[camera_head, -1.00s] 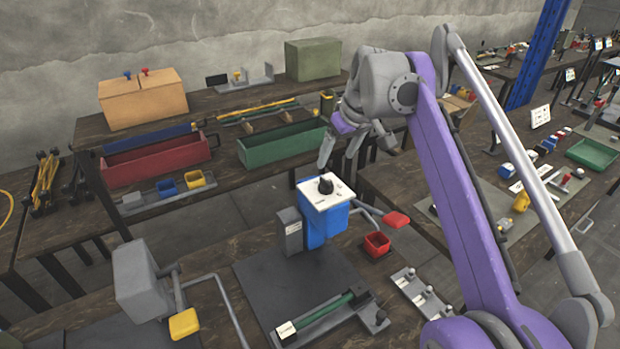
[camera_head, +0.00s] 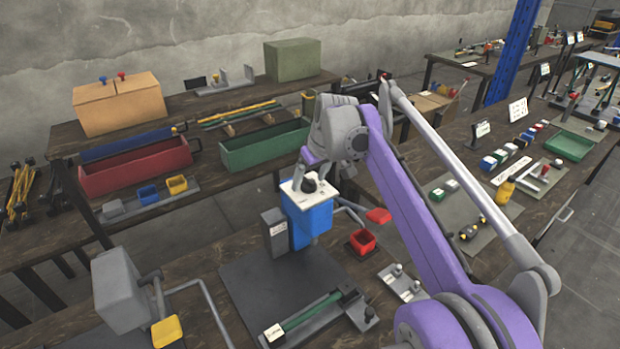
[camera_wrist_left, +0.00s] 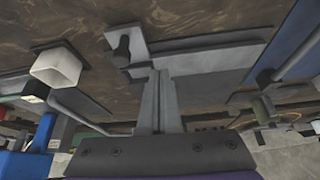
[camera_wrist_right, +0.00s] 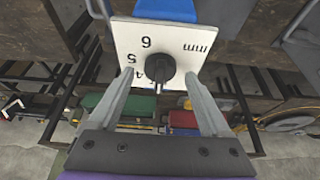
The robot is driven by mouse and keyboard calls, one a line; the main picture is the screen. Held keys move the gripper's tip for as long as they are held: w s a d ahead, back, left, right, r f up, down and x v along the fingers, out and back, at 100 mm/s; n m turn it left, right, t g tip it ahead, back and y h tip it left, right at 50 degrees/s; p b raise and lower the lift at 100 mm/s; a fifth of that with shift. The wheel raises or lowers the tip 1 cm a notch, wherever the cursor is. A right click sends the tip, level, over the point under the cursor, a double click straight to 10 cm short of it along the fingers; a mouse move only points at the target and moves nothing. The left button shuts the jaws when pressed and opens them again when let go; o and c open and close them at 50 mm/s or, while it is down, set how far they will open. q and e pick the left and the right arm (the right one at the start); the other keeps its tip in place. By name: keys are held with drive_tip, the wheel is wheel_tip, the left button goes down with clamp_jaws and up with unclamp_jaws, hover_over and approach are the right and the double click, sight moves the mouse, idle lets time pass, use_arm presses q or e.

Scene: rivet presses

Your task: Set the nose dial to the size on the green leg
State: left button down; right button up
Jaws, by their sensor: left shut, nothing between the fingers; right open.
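The blue press (camera_head: 308,222) stands on the bench with a white dial plate (camera_head: 292,196) on top. The black dial knob (camera_head: 310,183) sits on that plate. In the right wrist view the plate (camera_wrist_right: 133,37) shows "mm", 6, 5 and 4, and the knob (camera_wrist_right: 154,68) lies between the fingers; contact is unclear. My right gripper (camera_wrist_right: 160,76) is open around the knob. The green leg (camera_head: 312,312) lies on the dark mat with a white label (camera_head: 274,332), too small to read. My left gripper (camera_wrist_left: 160,78) is shut and empty, outside the head view.
A red cup (camera_head: 362,241) and red lever pad (camera_head: 379,215) are right of the press. A grey press with a yellow pad (camera_head: 167,331) stands at left. Red (camera_head: 135,170) and green (camera_head: 262,148) troughs are on the bench behind. The dark mat (camera_head: 265,285) has free room.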

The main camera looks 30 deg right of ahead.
clamp_jaws()
